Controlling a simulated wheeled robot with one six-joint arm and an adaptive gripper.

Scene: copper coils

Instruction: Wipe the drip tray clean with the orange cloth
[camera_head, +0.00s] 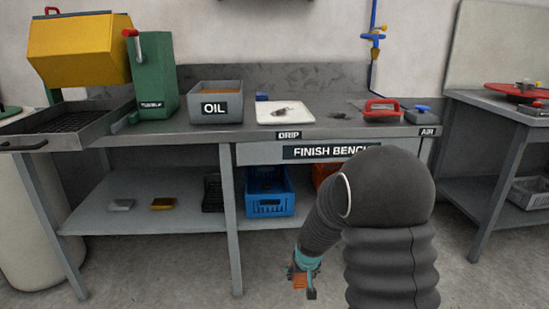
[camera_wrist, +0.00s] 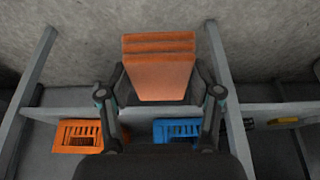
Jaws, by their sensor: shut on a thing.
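The drip tray (camera_head: 268,118) is a flat white tray on the bench top, behind the DRIP label. A dark smudge (camera_head: 284,111) lies on it. My gripper (camera_head: 304,281) hangs low in front of the bench, below the bench top and well short of the tray. It is shut on the orange cloth (camera_head: 299,282). In the wrist view the cloth (camera_wrist: 158,78) is a folded, layered orange block between the two fingers of my gripper (camera_wrist: 160,92). The tray does not show in the wrist view.
The grey OIL bin (camera_head: 215,88) stands left of the tray. The bench edge (camera_head: 200,134) stands between gripper and tray. A blue crate (camera_head: 270,208) sits on the lower shelf.

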